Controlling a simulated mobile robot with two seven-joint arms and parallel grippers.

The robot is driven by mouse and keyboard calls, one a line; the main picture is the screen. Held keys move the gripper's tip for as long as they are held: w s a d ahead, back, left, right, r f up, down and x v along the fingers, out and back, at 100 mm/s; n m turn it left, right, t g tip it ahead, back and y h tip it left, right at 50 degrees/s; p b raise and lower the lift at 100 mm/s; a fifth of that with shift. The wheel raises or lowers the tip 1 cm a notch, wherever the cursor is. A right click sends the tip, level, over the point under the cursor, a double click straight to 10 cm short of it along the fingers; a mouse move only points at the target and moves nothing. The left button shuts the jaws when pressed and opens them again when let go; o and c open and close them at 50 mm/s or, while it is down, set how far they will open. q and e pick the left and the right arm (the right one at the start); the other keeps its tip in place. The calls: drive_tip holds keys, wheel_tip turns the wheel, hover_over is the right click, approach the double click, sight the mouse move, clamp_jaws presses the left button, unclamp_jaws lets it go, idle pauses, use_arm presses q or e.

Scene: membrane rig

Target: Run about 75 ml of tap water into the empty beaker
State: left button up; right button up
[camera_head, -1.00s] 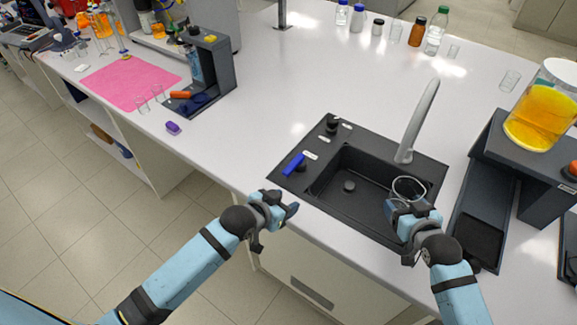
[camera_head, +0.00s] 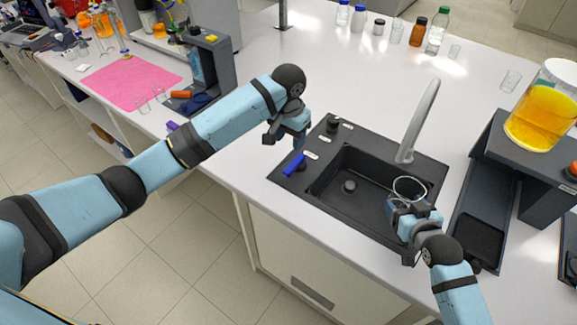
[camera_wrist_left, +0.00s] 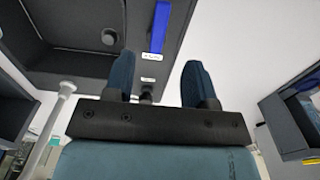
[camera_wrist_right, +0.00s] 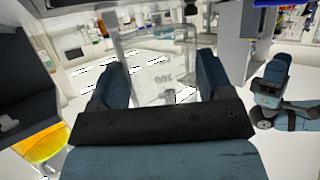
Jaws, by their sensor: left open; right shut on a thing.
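The clear glass beaker (camera_head: 410,188) is held upright over the right side of the black sink (camera_head: 345,200). My right gripper (camera_head: 405,208) is shut on it. In the right wrist view the glass (camera_wrist_right: 158,70) stands between the fingers and looks empty. The grey faucet (camera_head: 418,120) rises behind the sink, its base just behind the beaker. No water stream shows. The blue tap lever (camera_head: 294,164) is at the sink's left edge. My left gripper (camera_head: 298,148) is open just above and behind it. In the left wrist view the lever (camera_wrist_left: 160,27) lies ahead of the open fingers (camera_wrist_left: 162,82).
A dark rig with a jar of orange liquid (camera_head: 543,115) stands right of the sink. A black knob (camera_head: 332,124) is on the sink's back left corner. Bottles (camera_head: 417,32) line the back. The counter left of the faucet is clear.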

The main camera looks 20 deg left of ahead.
sight(288, 169)
use_arm(q)
wheel_tip(288, 169, down, 12)
drive_tip(key=shift+a+r, duration=0.1)
idle(0.4)
drive_tip(key=shift+c, duration=0.2)
clamp_jaws()
